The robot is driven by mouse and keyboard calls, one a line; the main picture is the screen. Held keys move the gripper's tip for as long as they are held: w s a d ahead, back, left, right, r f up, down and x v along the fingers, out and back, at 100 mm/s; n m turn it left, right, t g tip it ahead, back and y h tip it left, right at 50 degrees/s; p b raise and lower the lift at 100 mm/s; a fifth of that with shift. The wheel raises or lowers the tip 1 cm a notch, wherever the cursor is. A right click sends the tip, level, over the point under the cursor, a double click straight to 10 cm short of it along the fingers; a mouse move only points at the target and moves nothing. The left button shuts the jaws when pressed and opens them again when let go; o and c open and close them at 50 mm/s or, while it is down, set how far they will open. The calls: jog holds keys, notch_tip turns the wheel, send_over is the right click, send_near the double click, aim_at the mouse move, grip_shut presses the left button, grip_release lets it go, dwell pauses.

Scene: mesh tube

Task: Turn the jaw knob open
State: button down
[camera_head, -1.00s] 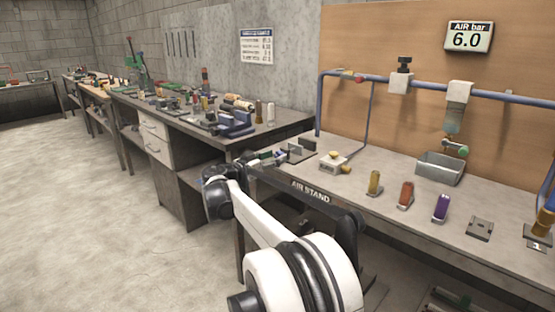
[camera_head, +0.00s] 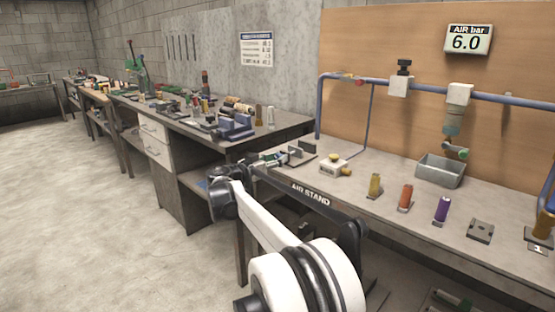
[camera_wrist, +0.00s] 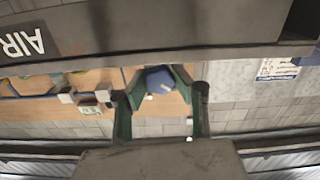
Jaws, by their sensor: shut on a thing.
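My gripper (camera_head: 283,157) reaches over the left front edge of the air stand bench. In the wrist view, its two green fingers (camera_wrist: 161,82) are closed on a blue knob-like piece (camera_wrist: 160,78) with a pale mark on it. In the head view, the fingertips are at the left side of a small grey fixture with dark upright plates (camera_head: 301,150). The knob itself cannot be made out there, and the jaw opening is too small to judge.
A yellow-knobbed block (camera_head: 336,164) sits right of the fixture. Yellow, red and purple cylinders (camera_head: 441,210) stand further right, before a metal bin (camera_head: 441,171). A crowded workbench (camera_head: 190,110) is at left.

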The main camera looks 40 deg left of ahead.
jog(key=shift+n+p, duration=0.75)
jog(key=shift+n, duration=1.55)
jog(key=c, duration=1.4)
grip_release()
jog(key=shift+s, duration=0.1)
jog(key=s, duration=0.8)
jog(key=s+a, duration=0.1)
jog(key=s, duration=0.2)
jog(key=shift+s, duration=0.4)
